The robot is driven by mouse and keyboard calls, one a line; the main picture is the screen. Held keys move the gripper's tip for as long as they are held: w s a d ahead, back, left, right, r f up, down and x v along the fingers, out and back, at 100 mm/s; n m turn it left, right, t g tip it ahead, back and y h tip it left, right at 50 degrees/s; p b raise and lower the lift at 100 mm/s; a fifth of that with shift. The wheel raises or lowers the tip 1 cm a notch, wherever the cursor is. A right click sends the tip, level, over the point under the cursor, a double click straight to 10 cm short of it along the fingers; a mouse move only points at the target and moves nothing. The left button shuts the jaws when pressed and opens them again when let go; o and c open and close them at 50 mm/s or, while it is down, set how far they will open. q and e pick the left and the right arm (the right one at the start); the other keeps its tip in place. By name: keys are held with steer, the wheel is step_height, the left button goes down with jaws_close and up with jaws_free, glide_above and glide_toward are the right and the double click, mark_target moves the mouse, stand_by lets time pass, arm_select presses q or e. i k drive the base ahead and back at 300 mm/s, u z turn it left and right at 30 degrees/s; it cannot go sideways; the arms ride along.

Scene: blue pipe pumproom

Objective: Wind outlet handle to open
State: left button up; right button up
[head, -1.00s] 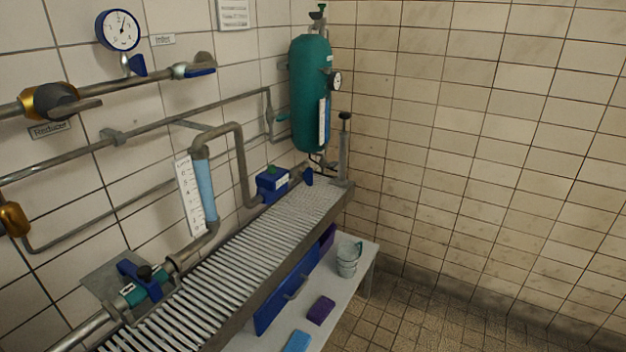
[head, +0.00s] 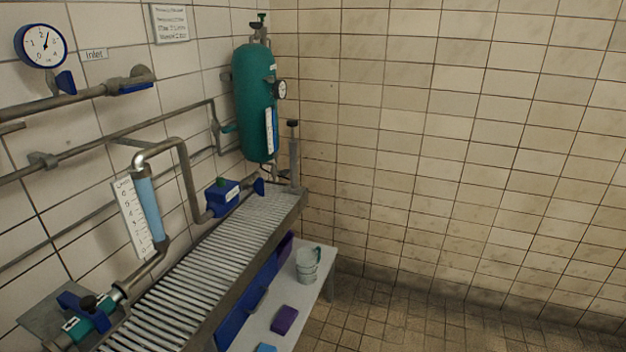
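No part in view carries a readable outlet label, so I cannot tell which handle is the outlet handle. A teal valve with a blue handle (head: 82,306) sits on the pipe at the lower left, beside the slatted rack. A small blue lever (head: 259,187) is beside the blue box (head: 222,198) at the rack's far end. A blue handle (head: 136,87) is on the upper pipe, near the "Inlet" label (head: 94,55). Neither of my grippers is in view.
The slatted rack (head: 190,283) runs along the left wall. A teal tank (head: 254,105) hangs near the corner. A low white bench (head: 262,322) holds a bucket (head: 306,265) and a purple block (head: 284,319). The tiled floor (head: 400,325) at right is clear.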

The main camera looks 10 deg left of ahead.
mark_target(258, 184)
steer(key=z, duration=0.5)
steer(key=i, duration=3.45)
steer(key=u, duration=2.55)
